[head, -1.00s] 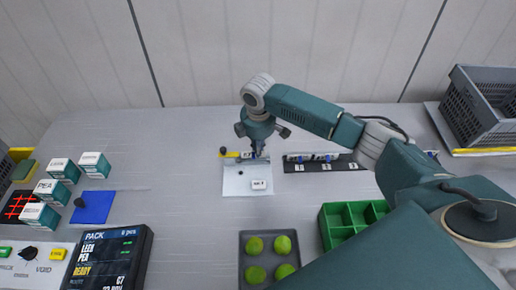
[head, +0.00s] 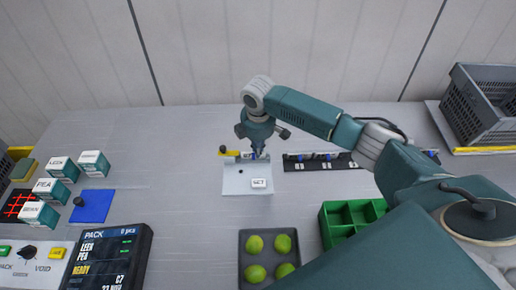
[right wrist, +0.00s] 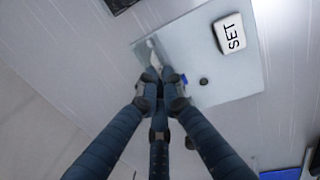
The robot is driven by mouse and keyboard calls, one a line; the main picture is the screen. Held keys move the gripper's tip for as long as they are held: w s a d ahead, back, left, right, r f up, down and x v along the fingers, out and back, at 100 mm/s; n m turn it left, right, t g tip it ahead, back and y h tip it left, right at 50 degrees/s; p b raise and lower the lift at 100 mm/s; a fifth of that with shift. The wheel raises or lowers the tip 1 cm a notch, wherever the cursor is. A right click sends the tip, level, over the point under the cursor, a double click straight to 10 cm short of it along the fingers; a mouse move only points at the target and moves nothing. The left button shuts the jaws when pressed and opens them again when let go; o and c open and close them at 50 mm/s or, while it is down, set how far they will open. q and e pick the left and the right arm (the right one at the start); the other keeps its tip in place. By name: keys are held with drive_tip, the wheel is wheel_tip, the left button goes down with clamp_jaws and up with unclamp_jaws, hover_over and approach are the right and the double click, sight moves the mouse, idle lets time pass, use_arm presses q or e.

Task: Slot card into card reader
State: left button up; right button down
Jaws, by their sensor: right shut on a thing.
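A pale plate (head: 235,185) with a white SET block (head: 259,183) and a small dark round spot lies mid-table; I take it as part of the card reader. It also shows in the right wrist view (right wrist: 220,85). My right gripper (head: 257,155) points down at its far edge. In the right wrist view its fingers (right wrist: 160,75) are closed together. A small whitish and blue piece (right wrist: 183,78), probably the card, shows at the fingertips, mostly hidden. I cannot tell whether it sits in a slot. My left gripper is out of view.
A black rack (head: 310,163) with blue-white pieces stands to the right. A tray of green fruit (head: 243,269), a green divided bin (head: 336,228) and a display (head: 110,256) are nearer.

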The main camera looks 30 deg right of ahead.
drive_tip(key=shift+f, duration=0.65)
drive_tip(key=c, duration=1.8)
unclamp_jaws()
drive_tip(key=shift+c, duration=0.2)
wheel_tip(320, 180, up, 12)
drive_tip(key=s, duration=0.1)
drive_tip(key=shift+s+a, duration=0.35)
drive_tip(key=shift+a, duration=0.05)
drive_tip(key=shift+f, duration=0.1)
